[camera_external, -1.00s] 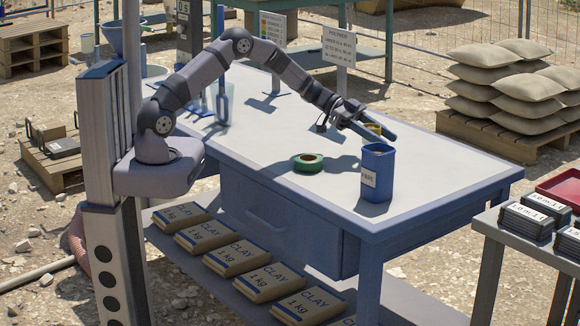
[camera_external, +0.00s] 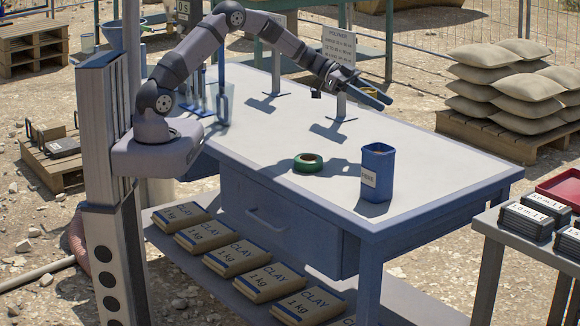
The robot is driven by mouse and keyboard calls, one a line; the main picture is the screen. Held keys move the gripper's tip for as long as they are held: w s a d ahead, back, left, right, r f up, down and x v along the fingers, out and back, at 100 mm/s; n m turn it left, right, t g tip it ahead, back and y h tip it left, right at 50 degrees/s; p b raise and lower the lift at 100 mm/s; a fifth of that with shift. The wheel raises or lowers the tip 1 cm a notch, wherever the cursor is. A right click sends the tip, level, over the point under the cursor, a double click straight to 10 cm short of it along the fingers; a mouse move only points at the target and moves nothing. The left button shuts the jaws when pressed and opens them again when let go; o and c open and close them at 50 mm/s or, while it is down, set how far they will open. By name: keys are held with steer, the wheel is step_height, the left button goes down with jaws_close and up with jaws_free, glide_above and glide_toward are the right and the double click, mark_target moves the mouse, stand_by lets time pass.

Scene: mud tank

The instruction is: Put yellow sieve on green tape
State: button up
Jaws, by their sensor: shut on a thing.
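The green tape (camera_external: 308,168) is a roll lying flat on the white table top, left of the blue container, with nothing on it. My gripper (camera_external: 378,98) is raised above the table, beyond the tape and the blue container and apart from both. No yellow shows on the table top.
An upright blue container (camera_external: 377,172) with a white label stands right of the tape. A sign on a stand (camera_external: 339,65) is close behind my gripper. The table top (camera_external: 440,165) is clear at the right.

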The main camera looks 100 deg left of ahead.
mark_target(364, 90)
steer(key=shift+n+y, duration=0.3)
steer(key=shift+n, duration=0.1)
steer(key=p+v, duration=0.4)
steer(key=p, duration=0.1)
steer(key=shift+s+r, duration=0.3)
steer(key=shift+r, duration=0.1)
steer(key=s+d+f+m+g+h+p, duration=0.3)
steer(key=s+d+f+m+h, duration=0.1)
steer(key=s+d, duration=0.8)
steer(key=shift+d+m+h+p, duration=0.4)
steer(key=shift+d+m+h, duration=0.35)
steer(key=shift+d, duration=0.3)
steer(key=shift+f, duration=0.1)
steer(key=shift+f+p, duration=0.55)
steer(key=shift+f, duration=2.25)
steer(key=shift+f, duration=0.1)
steer(key=shift+f+p, duration=0.45)
steer(key=shift+f, duration=1.5)
